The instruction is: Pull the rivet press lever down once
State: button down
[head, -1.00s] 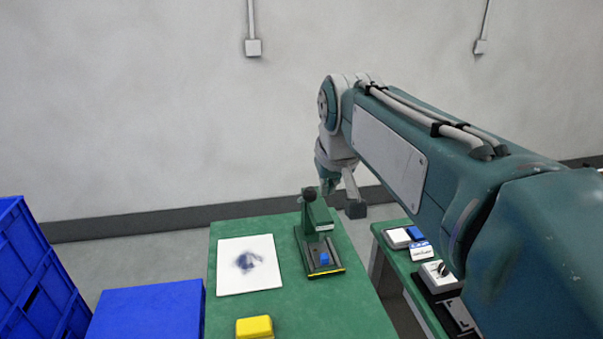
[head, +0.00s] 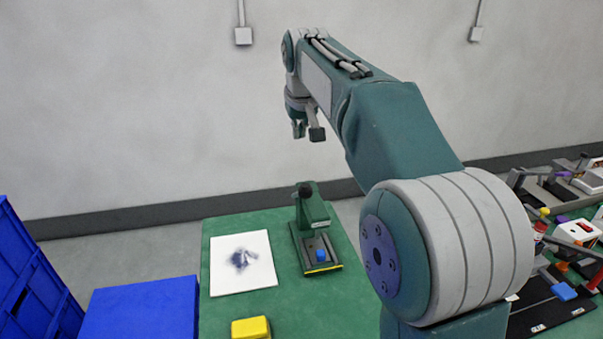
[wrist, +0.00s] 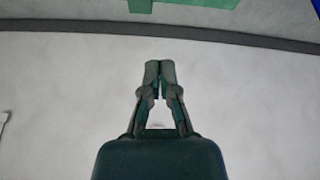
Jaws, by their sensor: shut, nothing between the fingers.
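The rivet press (head: 313,213) is green and stands upright on the green table (head: 222,309). Its lever shows as a dark round knob (head: 305,189) at the top left of the press. A blue piece (head: 320,254) sits on the press base. My gripper (head: 299,132) is raised well above and behind the press, apart from the lever. In the wrist view my gripper (wrist: 160,68) is shut with its fingertips together and nothing between them. The wrist view faces mostly the wall, and the press does not show there.
A white board (head: 242,270) with a dark smudge lies left of the press. A yellow block (head: 251,328) is at the front. Blue crates (head: 143,308) stand at left. A cluttered bench (head: 550,313) is at right, partly behind my arm. The wall (head: 130,100) is behind.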

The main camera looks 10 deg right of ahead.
send_over(299, 194)
jog(key=w, duration=0.6)
notch_tip(299, 194, down, 10)
jog(key=r, duration=0.1)
jog(key=s+f, duration=0.1)
jog(key=s+d+f, duration=0.1)
jog(key=s, duration=0.1)
jog(key=shift+s+d+f, duration=0.1)
jog(key=shift+s+f, duration=0.2)
jog(key=shift+s, duration=0.05)
jog(key=shift+s, duration=0.1)
